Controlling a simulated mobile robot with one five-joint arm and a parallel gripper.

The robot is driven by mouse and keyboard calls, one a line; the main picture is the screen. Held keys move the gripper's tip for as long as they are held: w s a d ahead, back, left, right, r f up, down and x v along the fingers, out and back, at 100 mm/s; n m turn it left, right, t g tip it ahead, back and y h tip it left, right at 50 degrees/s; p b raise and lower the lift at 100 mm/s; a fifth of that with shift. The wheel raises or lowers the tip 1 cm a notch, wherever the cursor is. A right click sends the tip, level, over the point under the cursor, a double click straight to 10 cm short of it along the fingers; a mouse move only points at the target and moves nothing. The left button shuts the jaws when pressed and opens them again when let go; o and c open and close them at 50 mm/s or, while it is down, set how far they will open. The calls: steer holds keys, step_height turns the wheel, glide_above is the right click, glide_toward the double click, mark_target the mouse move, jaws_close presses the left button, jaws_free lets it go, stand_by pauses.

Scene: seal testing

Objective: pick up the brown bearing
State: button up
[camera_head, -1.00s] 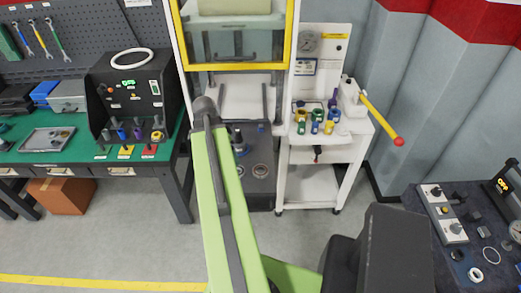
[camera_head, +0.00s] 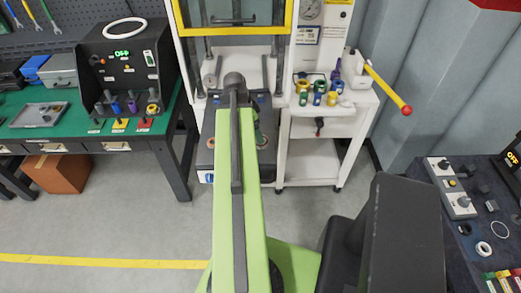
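I cannot make out a brown bearing for certain in this view. My green arm points away from me toward the press, over a dark low stand (camera_head: 205,157) that has small parts on its top. My arm covers the middle of the stand's top. My gripper is hidden beyond the arm, so its fingers and anything in them do not show.
The press (camera_head: 288,35) with its yellow-framed guard stands ahead. A white cart (camera_head: 312,160) carries several coloured cylinders and a yellow lever (camera_head: 385,88) with a red ball. A green bench (camera_head: 70,130) is left; a dark table (camera_head: 470,225) with rings is right. Floor between is clear.

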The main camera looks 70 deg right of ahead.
steer(key=b+x, duration=0.5)
steer(key=x, duration=0.1)
steer(key=shift+s+d+f, duration=0.15)
steer(key=shift+d+f, duration=0.05)
steer(key=shift+f, duration=0.1)
steer(key=shift+r, duration=0.15)
steer(key=c, duration=1.8)
steer(key=shift+r, duration=0.15)
